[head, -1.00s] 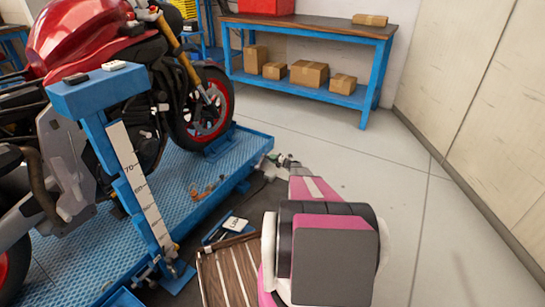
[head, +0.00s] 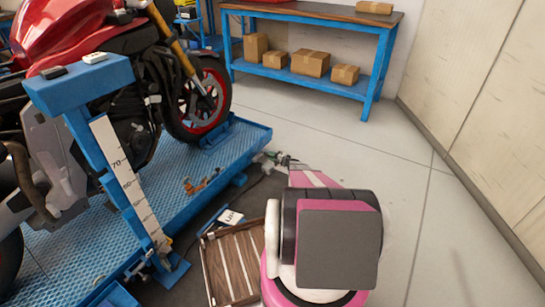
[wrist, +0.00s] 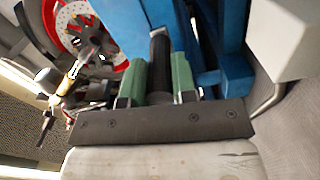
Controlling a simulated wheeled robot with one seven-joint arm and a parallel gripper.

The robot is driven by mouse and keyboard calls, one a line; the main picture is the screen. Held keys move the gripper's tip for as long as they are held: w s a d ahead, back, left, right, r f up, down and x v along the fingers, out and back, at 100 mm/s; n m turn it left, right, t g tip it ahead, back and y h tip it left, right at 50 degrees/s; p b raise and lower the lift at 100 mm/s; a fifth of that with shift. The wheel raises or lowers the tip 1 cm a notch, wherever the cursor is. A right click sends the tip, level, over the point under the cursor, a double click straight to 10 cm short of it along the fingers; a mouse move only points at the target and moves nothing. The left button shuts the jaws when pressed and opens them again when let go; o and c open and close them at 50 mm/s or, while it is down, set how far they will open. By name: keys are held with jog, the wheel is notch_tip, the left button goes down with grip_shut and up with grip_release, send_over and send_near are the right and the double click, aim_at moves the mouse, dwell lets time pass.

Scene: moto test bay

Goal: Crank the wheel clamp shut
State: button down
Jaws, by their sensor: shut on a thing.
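My gripper (head: 282,161) is at the far right corner of the blue motorcycle lift (head: 258,133), small and partly hidden by my arm. In the wrist view its green fingers (wrist: 159,82) are closed on a black round handle (wrist: 159,52), one finger on each side. Blue metal parts (wrist: 210,35) stand right behind the handle. The motorcycle's front wheel (head: 222,98) stands on the lift, with a blue clamp part (head: 214,134) low at its tyre. How tightly the clamp sits on the tyre cannot be told. The red wheel also shows in the wrist view (wrist: 70,20).
A blue post with a scale (head: 125,175) stands at the lift's near side. A wooden slatted crate (head: 232,265) is on the floor beside my arm. A blue workbench (head: 300,80) with boxes is at the back. The floor to the right is clear up to the wall.

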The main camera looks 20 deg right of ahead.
jog(key=shift+s+a+f, duration=0.2)
jog(key=shift+s, duration=0.05)
jog(key=c, duration=0.9)
grip_release()
jog(key=shift+w, duration=0.15)
jog(key=shift+d, duration=0.1)
jog(key=v, duration=1)
jog(key=shift+s+d, duration=0.25)
jog(key=shift+s, duration=0.1)
